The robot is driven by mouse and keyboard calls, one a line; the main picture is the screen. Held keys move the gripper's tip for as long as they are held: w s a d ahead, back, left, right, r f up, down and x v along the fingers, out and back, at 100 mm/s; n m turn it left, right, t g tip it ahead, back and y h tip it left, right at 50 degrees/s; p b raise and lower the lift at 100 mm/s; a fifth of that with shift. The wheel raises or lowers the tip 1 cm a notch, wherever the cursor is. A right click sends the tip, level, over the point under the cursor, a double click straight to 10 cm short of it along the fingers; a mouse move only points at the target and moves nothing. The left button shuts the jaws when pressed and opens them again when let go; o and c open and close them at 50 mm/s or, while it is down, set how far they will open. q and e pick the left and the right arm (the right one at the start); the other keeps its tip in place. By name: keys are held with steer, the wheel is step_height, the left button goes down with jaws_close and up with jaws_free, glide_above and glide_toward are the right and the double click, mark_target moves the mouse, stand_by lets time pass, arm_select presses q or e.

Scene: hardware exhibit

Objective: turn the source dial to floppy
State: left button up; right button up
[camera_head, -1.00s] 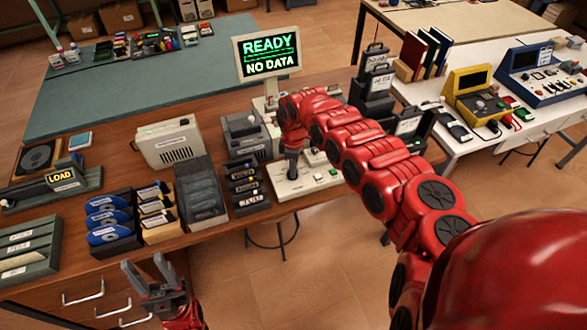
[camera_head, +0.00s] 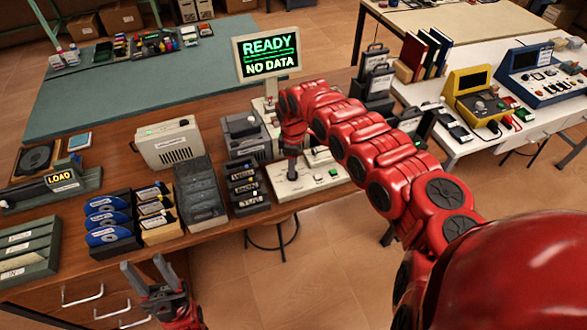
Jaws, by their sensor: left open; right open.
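A beige control panel (camera_head: 284,191) lies near the front edge of the wooden bench, below a monitor (camera_head: 268,54) reading "READY" and "NO DATA". It has a green button (camera_head: 333,172) and a pale button beside it. My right gripper (camera_head: 292,177) points down over the left part of the panel. Its fingers are small and dark here, and I cannot tell whether they touch anything. I cannot make out the source dial; the gripper and arm cover part of the panel. My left gripper (camera_head: 146,272) is open and empty in front of the bench's drawers.
Left of the panel stand a black labelled rack (camera_head: 248,190), a grey bin (camera_head: 203,197), disc holders (camera_head: 110,217) and a beige box (camera_head: 168,143). A grey device (camera_head: 246,136) stands behind the rack. A stool (camera_head: 270,240) stands under the bench. The floor in front is clear.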

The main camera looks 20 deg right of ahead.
step_height(320, 180, up, 15)
steer(key=b, duration=0.3)
steer(key=shift+r+b, duration=0.15)
steer(key=shift+b, duration=0.2)
